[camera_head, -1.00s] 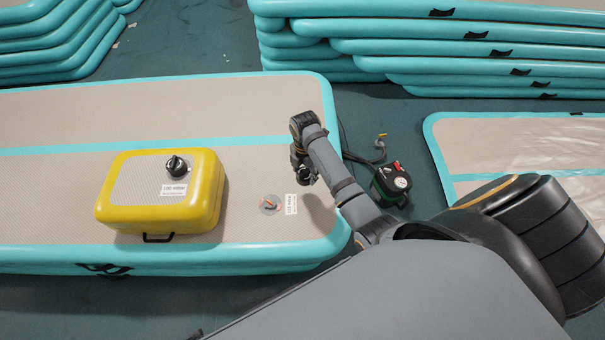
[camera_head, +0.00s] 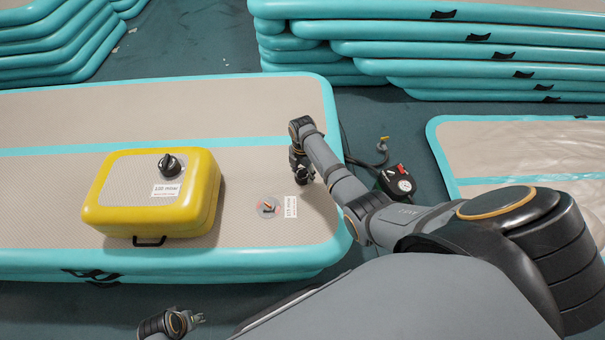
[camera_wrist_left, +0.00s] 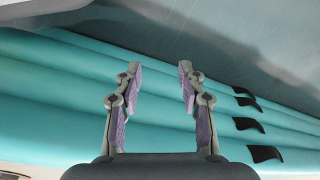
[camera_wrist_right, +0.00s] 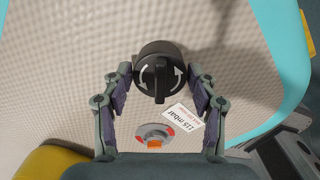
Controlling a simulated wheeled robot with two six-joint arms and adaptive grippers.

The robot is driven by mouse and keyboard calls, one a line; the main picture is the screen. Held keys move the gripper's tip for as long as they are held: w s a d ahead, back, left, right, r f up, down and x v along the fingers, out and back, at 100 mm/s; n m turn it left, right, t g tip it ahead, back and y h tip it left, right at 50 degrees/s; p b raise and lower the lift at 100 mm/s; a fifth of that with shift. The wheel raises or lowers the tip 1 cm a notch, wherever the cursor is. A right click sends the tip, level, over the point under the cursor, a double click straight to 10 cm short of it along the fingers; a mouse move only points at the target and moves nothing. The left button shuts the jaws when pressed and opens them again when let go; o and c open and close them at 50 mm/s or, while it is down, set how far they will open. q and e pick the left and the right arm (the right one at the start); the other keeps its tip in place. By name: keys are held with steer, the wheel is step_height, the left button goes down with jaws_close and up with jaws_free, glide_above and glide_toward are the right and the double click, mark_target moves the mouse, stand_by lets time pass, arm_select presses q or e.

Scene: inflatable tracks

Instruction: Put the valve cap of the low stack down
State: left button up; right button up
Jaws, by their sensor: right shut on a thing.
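The valve cap (camera_wrist_right: 160,75) is black and round with a raised grip bar and white arrows. My right gripper (camera_wrist_right: 160,95) is shut on it. In the head view the right gripper (camera_head: 302,174) is over the near right end of the low stack (camera_head: 235,180), up and right of the open valve. The valve (camera_head: 268,207) has red and orange parts and lies beside a white label (camera_head: 290,206). In the right wrist view the valve (camera_wrist_right: 154,135) shows below the cap, next to the "115 mbar" label (camera_wrist_right: 183,127). My left gripper (camera_wrist_left: 158,80) is open and empty.
A yellow inflated block (camera_head: 150,205) with its own black cap (camera_head: 169,165) sits left on the low stack. A pump (camera_head: 398,182) with a gauge and a hose (camera_head: 382,150) stands on the floor at right. Taller stacks (camera_head: 460,50) are behind. Bare track surface surrounds the valve.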

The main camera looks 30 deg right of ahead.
mark_target(302, 171)
steer(key=o, duration=1.1)
steer(key=shift+f, duration=0.1)
arm_select(q)
steer(key=shift+r, duration=0.1)
arm_select(e)
steer(key=shift+r, duration=0.5)
arm_select(q)
steer(key=s+a+f+p, duration=0.3)
steer(key=s+f, duration=0.3)
steer(key=f, duration=0.3)
steer(key=shift+f+p, duration=0.25)
steer(key=shift+p, duration=0.35)
arm_select(e)
step_height(302, 171, up, 11)
steer(key=shift+r, duration=0.15)
